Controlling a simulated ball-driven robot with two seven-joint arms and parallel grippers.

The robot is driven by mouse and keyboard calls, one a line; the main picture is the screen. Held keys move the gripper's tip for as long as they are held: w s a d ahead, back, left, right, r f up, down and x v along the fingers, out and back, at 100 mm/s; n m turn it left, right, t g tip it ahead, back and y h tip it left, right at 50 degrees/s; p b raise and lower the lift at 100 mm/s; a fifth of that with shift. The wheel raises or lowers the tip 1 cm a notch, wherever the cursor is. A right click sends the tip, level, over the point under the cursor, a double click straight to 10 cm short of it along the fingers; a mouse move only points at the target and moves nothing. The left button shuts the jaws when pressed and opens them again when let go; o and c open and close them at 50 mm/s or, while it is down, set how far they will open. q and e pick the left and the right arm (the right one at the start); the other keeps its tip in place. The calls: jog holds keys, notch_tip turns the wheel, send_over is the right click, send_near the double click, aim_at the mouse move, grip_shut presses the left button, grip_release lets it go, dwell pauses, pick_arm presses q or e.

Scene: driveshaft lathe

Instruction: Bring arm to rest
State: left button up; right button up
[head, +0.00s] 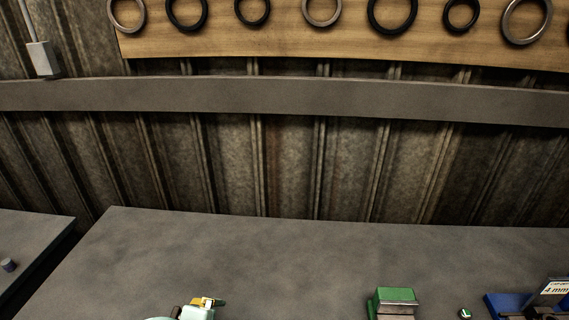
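Neither of my grippers shows in the head view, and no part of my arms can be made out for sure. The view looks over a grey bench top (260,255) toward the back wall.
At the bench's near edge are a pale mint object with a yellow part (197,310), a green block (396,299), and a blue holder (505,306) at right. Another grey surface (30,235) with a small dark cylinder (8,265) lies left, across a gap. Several rings hang on a wooden board (285,45).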

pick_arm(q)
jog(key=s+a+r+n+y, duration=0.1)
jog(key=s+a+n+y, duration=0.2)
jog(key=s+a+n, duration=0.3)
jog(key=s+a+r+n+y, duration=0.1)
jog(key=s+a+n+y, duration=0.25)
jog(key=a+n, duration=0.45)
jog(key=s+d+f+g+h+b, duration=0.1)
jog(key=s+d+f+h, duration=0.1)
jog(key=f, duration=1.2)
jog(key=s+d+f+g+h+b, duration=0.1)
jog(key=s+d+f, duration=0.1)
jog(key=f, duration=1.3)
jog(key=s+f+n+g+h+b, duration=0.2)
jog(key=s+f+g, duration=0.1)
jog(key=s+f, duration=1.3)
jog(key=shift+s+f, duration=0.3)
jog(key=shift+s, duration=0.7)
